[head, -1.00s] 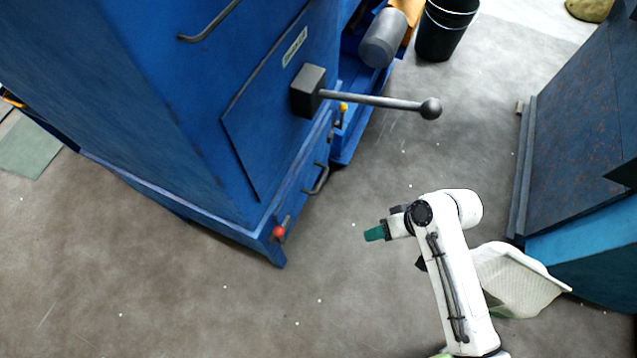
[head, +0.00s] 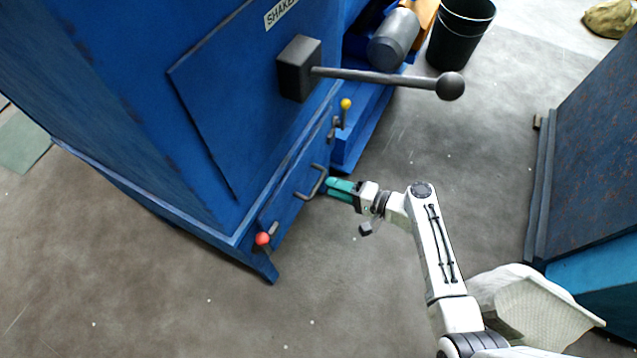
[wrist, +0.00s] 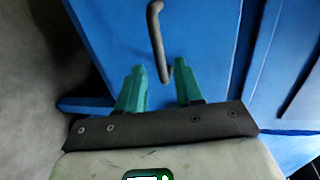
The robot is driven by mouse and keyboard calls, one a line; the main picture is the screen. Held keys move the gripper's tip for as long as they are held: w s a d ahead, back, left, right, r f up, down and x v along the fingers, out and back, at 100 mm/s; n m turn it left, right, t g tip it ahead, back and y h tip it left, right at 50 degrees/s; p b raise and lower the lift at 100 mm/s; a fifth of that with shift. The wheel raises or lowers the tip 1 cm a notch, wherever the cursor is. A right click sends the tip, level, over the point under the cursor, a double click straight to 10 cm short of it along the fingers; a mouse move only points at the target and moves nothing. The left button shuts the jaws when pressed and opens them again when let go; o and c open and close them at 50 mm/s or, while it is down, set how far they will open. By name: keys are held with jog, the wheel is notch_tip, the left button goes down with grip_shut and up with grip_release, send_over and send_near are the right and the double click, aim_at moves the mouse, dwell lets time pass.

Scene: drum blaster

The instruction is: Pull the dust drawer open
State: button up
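The dust drawer (head: 283,211) is a blue panel low on the big blue machine, and its front looks flush with the machine. Its dark grey bar handle (head: 314,183) stands out from it. In the wrist view the handle (wrist: 157,40) runs from the top down toward the gap between my fingers. My gripper (head: 333,186), with teal fingers, is close to the handle's right side. In the wrist view my gripper (wrist: 160,68) is open, with the handle's lower end showing between the fingertips. I cannot tell whether they touch it.
A red-knobbed lever (head: 262,239) and a yellow-knobbed lever (head: 345,104) flank the drawer. A long shaker lever (head: 390,77) with a ball end juts out above. A black bucket (head: 458,35) stands behind, and a blue cabinet (head: 590,150) at right. Grey floor in front is clear.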

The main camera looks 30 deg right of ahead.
aim_at(319, 182)
jog(key=x, duration=0.5)
jog(key=shift+w+a+f+b, duration=0.1)
jog(key=shift+w+a+b, duration=0.2)
jog(key=shift+b, duration=0.1)
grip_shut()
jog(key=shift+d, duration=0.1)
